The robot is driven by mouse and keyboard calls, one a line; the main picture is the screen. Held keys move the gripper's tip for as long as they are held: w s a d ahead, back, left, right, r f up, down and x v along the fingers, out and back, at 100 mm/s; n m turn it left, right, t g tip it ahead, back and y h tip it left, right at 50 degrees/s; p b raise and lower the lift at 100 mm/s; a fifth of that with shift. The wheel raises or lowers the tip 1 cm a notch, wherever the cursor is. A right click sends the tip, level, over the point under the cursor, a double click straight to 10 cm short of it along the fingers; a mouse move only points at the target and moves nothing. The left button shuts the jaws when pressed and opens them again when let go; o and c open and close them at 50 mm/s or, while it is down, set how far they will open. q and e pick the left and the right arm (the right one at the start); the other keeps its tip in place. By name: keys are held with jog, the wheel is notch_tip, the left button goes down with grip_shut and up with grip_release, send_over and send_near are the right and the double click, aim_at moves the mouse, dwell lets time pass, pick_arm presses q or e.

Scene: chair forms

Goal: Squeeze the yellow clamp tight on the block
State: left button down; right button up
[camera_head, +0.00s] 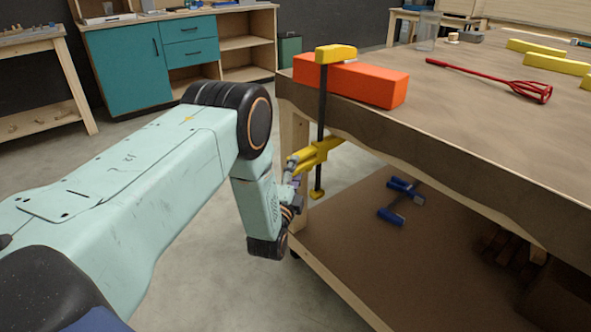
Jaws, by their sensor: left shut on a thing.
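The yellow clamp (336,53) stands upright at the table's left corner, with its upper jaw over the top of the orange-red block (365,84). Its dark bar runs down past the table edge to a yellow lower part below the tabletop. The block lies on the table (470,130) along its left edge. My left gripper (291,178) is shut on the yellow clamp's lower part, beside the table leg. The fingers are small and partly hidden by my wrist. Whether the lower jaw touches the table's underside I cannot tell. My right gripper is not in view.
A red whisk-like mixer (490,78) and several yellow bars (555,63) lie further back on the table. A blue clamp (401,201) lies on the lower shelf (350,240). A teal cabinet (130,60) stands behind. The floor left of the table is clear.

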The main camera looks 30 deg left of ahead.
pick_arm(q)
jog(key=shift+p+v, duration=0.5)
jog(key=shift+v, duration=0.65)
jog(key=shift+a, duration=0.2)
jog(key=c, duration=0.8)
grip_release()
jog(key=shift+r, duration=0.1)
jog(key=shift+o, duration=1)
jog(key=shift+r, duration=0.2)
jog(key=shift+r+p, duration=0.2)
jog(key=shift+p, duration=0.25)
jog(key=shift+r, duration=0.25)
jog(key=shift+w, duration=0.2)
jog(key=shift+f+b+x, duration=0.25)
jog(key=shift+b+x, duration=0.25)
jog(key=shift+x, duration=0.55)
jog(key=shift+a, duration=0.1)
